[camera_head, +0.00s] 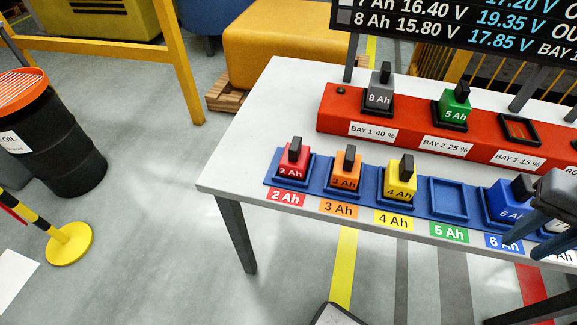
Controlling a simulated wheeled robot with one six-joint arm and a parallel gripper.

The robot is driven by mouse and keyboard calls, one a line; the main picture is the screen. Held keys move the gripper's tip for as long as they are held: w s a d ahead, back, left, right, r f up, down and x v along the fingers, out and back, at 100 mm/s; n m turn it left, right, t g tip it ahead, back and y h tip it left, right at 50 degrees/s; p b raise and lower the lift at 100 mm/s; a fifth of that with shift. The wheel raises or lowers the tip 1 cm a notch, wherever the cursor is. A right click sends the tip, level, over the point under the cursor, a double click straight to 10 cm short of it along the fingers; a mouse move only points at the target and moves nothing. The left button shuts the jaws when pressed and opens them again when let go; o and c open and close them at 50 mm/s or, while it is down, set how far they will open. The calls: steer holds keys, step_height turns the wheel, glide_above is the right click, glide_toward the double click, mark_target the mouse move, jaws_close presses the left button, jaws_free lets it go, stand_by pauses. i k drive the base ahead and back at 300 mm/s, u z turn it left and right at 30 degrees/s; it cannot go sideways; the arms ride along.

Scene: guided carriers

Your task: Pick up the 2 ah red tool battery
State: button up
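The red 2 Ah battery (292,164) stands upright in the leftmost blue socket of the blue rack (332,185), near the left end of the white table (246,150). It has a dark grip on top and a red "2 Ah" label (286,197) in front. My gripper (518,250) is at the right edge, partly cut off, over the rack's right end. Its two dark fingers look apart, with nothing seen between them. It is far to the right of the red battery.
Orange (345,175), yellow (400,181) and blue (507,204) batteries stand in the rack; the 5 Ah socket (449,198) is empty. Behind, a red charger (340,105) holds grey (380,92) and green (454,108) batteries. A display board (455,30) stands at the back.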

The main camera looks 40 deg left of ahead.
mark_target(295, 160)
steer(key=z, duration=0.05)
steer(key=k, duration=0.1)
steer(key=u, duration=0.65)
steer(key=i, duration=0.3)
steer(key=u, duration=1.85)
